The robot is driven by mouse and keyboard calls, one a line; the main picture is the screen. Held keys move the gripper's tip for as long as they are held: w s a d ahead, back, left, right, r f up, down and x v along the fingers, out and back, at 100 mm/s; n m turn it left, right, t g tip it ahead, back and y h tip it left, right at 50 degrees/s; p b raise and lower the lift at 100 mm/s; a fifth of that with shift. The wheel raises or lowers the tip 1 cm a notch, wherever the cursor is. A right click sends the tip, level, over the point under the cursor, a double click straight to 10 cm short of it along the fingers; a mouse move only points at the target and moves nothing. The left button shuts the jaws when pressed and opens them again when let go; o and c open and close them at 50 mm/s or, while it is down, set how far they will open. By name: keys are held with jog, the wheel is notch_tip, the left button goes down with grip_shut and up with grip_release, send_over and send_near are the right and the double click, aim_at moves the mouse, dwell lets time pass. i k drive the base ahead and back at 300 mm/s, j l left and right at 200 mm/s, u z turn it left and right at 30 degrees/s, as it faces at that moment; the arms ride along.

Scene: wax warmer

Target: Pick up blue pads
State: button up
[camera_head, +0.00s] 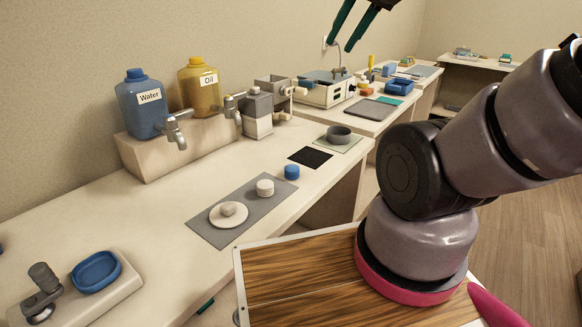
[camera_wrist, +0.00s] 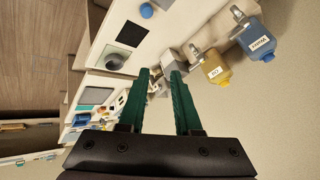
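My gripper (camera_head: 340,47) has two green fingers at the top of the head view, high above the counter. The fingers also show in the wrist view (camera_wrist: 160,72), where they are apart with nothing held between them. A small round blue piece (camera_head: 291,172) sits on the counter beside the grey mat; it also shows at the top of the wrist view (camera_wrist: 146,10). A small blue block (camera_head: 389,70) stands on the far counter. I cannot tell which of these blue things are the pads.
Water (camera_head: 143,106) and oil (camera_head: 201,87) dispensers stand on a raised block at the wall. A grey mat (camera_head: 205,231) holds white round pieces. A black square (camera_head: 310,157) and grey bowl (camera_head: 339,134) lie beyond.

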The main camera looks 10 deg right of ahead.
aim_at(292, 171)
jog(key=k+l+z, duration=0.1)
jog(key=z, duration=0.4)
jog(key=k+l+z, duration=0.25)
jog(key=z, duration=0.2)
